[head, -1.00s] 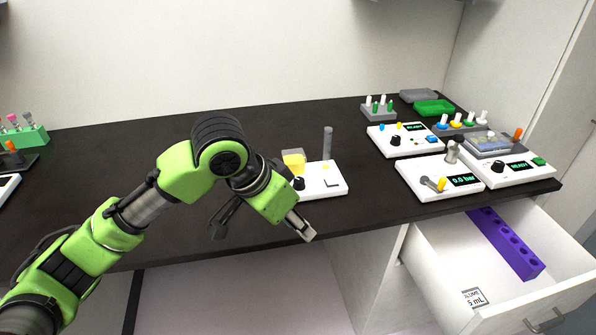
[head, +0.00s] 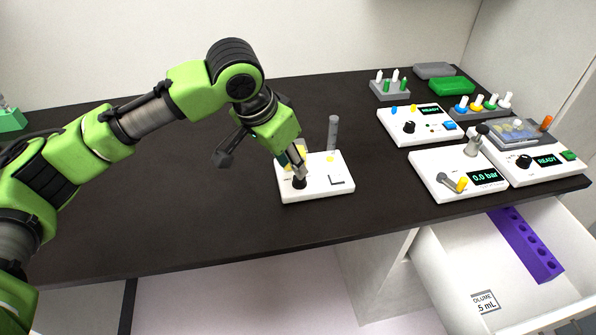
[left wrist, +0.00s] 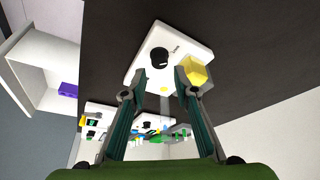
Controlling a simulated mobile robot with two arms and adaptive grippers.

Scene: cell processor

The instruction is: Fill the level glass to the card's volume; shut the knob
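The white board (head: 318,187) on the dark bench carries a black knob (head: 300,182), a grey upright level glass (head: 333,132) and a yellow block, mostly hidden behind my left gripper (head: 299,170). In the left wrist view, the knob (left wrist: 159,57) lies just beyond the open, empty fingers of the gripper (left wrist: 157,73), and the yellow block (left wrist: 195,72) is beside the right finger. I cannot tell whether the fingers touch the knob. The level in the glass is too small to read. The card (head: 485,301) in the drawer reads "5 mL", its edge cut off. My right gripper is out of view.
To the right are a white box showing "0.0 bar" (head: 460,184), boxes reading "READY" (head: 412,134) and racks. The open drawer (head: 455,270) at the lower right holds a purple rack (head: 530,247).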

